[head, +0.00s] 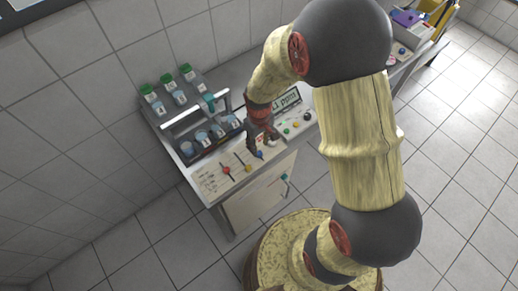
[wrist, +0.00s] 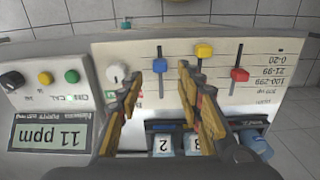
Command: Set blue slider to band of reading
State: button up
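The blue slider (wrist: 160,66) is a blue knob in a vertical slot on the cream panel (wrist: 120,55), which appears upside down in the wrist view. My gripper (wrist: 160,77) is open, with one finger on either side of the blue slider's slot; I cannot tell whether either touches the knob. In the head view, the blue slider (head: 259,155) shows just below my gripper (head: 263,141). The display (wrist: 50,136) reads 11 ppm. Printed bands (wrist: 270,72) include 0-20, 21-99 and 100-299.
A yellow slider (wrist: 204,50) and red slider (wrist: 240,74) stand close beside the blue one. A rack (head: 185,115) with green-capped jars stands behind the panel. Tiled floor (head: 450,180) is open at right.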

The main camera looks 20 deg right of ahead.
aim_at(259, 153)
notch_tip(259, 153, up, 7)
jog(key=shift+r, duration=0.15)
dwell(0.5)
jog(key=s+r+m+t+b, duration=0.3)
jog(key=s+r+t+b, duration=0.2)
jog(key=s+r, duration=1.1)
jog(key=shift+s+d+r+m+t+b, duration=0.2)
jog(key=shift+d+r+m+t+b, duration=0.15)
jog(key=shift+r+b, duration=0.6)
